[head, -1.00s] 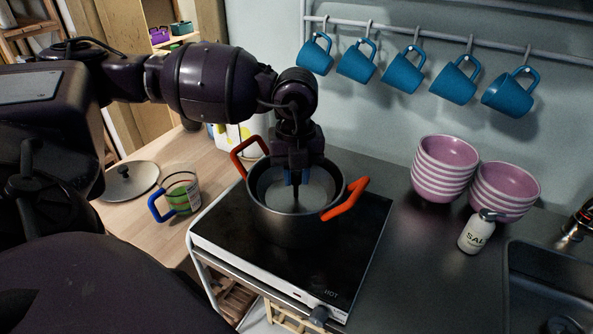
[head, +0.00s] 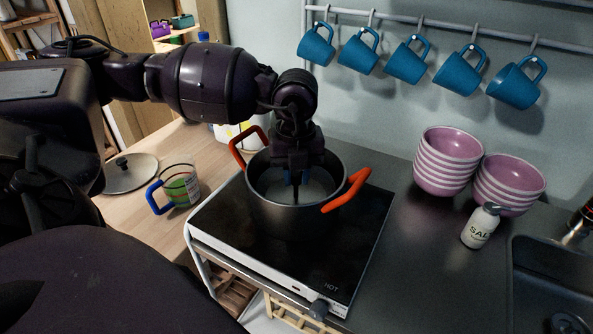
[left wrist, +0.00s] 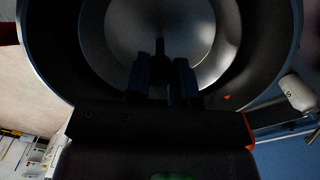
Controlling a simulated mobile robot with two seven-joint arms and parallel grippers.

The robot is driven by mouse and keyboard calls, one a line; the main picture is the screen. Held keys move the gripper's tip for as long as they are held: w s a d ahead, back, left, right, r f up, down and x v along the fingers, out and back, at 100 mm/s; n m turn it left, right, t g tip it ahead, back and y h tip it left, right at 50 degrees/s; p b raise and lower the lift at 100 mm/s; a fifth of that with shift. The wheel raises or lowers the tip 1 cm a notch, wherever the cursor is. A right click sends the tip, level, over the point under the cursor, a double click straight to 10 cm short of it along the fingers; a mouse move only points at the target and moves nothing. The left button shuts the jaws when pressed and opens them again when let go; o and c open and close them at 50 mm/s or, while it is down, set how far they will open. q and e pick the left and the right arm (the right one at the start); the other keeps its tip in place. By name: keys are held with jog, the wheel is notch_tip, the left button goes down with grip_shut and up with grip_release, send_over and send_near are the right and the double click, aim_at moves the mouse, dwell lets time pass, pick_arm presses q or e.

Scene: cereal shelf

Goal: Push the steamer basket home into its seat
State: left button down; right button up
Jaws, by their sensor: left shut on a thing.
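The steamer basket shows as a pale round disc (head: 318,186) with a thin dark centre post, inside a dark pot (head: 285,222) with two orange handles. In the left wrist view the disc (left wrist: 205,48) is shiny and ringed by the pot's dark wall. My left gripper (head: 296,183) points down into the pot. Its blue fingers, also in the left wrist view (left wrist: 164,78), are shut on the basket's centre post. My gripper hides part of the disc. Whether the basket touches its seat cannot be told. My right gripper is not in view.
The pot stands on a black hot plate (head: 300,268). A glass mug (head: 180,188) and a lid (head: 130,172) lie to the left. Stacked pink bowls (head: 447,165), a salt bottle (head: 480,226) and a sink (head: 545,285) are to the right. Blue mugs (head: 406,62) hang behind.

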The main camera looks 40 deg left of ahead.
pick_arm(q)
jog(key=c, duration=0.9)
grip_release()
jog(key=shift+r, duration=0.35)
notch_tip(320, 180, up, 10)
jog(key=shift+r+p, duration=0.1)
jog(key=shift+p, duration=0.2)
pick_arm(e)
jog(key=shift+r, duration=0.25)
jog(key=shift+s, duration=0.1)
